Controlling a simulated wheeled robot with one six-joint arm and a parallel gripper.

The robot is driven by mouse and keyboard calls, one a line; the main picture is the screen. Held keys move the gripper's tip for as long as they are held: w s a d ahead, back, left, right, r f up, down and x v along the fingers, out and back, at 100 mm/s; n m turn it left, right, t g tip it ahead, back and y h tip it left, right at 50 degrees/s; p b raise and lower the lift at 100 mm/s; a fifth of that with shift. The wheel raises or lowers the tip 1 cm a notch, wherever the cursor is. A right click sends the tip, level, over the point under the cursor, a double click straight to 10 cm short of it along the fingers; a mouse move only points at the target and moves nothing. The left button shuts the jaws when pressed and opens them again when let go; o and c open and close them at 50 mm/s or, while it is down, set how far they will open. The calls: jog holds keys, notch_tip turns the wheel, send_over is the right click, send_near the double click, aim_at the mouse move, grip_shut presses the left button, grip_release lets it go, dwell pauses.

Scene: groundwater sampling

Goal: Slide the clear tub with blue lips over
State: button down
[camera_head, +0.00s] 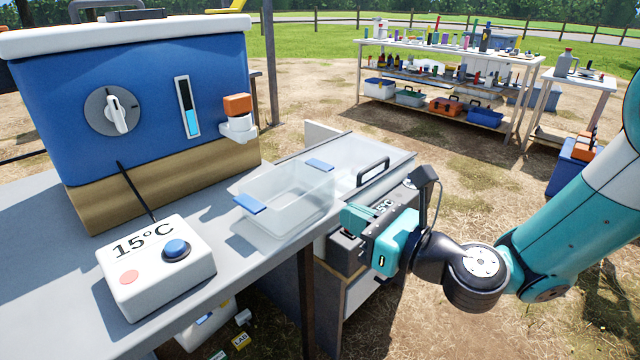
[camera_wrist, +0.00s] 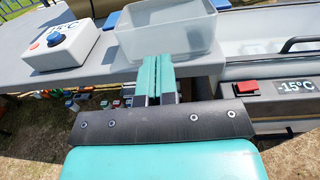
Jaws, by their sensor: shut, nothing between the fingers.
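The clear tub (camera_head: 288,197) with blue lips (camera_head: 249,204) stands upright on the grey table (camera_head: 60,290), near its right edge beside the cooler unit. In the wrist view the tub (camera_wrist: 167,35) sits just beyond my fingertips, with one blue lip (camera_wrist: 113,19) at its left. My gripper (camera_wrist: 152,60) has its teal fingers pressed together with nothing between them. The fingertips point at the tub's near wall; I cannot tell whether they touch it. In the head view my gripper (camera_head: 352,218) is right of the tub, and its fingertips are partly hidden.
A white box marked 15°C (camera_head: 155,270) with a blue button stands left of the tub. A blue tank (camera_head: 150,95) stands behind. Right of the tub is a cooler unit with a clear lid and black handle (camera_head: 373,171), marked -15°C (camera_wrist: 295,86). A stocked shelf (camera_head: 440,75) is far off.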

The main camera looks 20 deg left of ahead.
aim_at(309, 196)
jog(key=x, duration=0.7)
jog(key=shift+f, duration=0.15)
